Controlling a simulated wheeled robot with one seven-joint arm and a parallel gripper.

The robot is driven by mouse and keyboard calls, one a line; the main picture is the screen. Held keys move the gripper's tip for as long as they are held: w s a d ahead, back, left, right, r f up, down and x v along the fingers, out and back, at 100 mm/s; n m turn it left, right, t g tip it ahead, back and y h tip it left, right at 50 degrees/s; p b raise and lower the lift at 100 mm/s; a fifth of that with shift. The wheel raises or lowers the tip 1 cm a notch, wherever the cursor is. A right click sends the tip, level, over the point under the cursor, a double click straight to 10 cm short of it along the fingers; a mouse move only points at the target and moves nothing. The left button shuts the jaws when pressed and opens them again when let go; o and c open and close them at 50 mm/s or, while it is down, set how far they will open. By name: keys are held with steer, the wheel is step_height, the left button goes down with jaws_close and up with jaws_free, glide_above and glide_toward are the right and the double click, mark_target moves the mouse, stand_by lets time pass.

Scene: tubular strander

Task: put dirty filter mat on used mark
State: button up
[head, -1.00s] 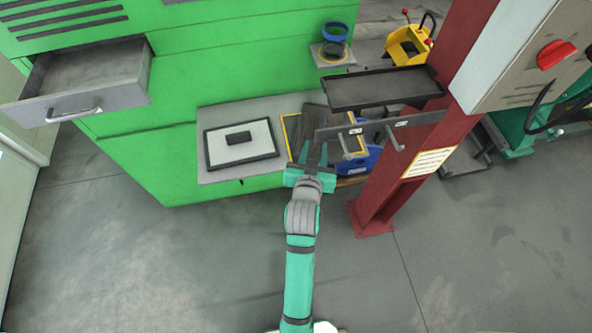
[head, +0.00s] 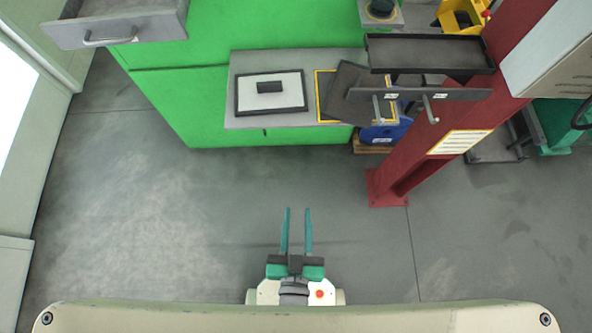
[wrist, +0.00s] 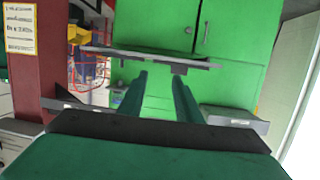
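The dark grey filter mat (head: 345,92) lies on the right part of the grey shelf in the head view. It is turned askew and covers much of a yellow-outlined mark (head: 319,97), whose left and lower edges show. Its right part reaches past the outline and is partly hidden by the hook rail. I cannot tell whether it lies fully flat. My gripper (head: 296,232) is open and empty, over the floor well in front of the shelf. Its two teal fingers (wrist: 158,95) show apart in the wrist view, with nothing between them.
A black-framed white panel with a black block (head: 270,87) lies left of the mat. A grey rail with pegs (head: 450,94) and a black tray (head: 430,55) stick out from the red column (head: 415,165). An open drawer (head: 120,25) is upper left. The floor before the shelf is clear.

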steer(key=shift+n+y, duration=0.3)
steer(key=v, duration=0.2)
steer(key=r+v, duration=0.1)
steer(key=v, duration=0.2)
steer(key=shift+a+r, duration=0.15)
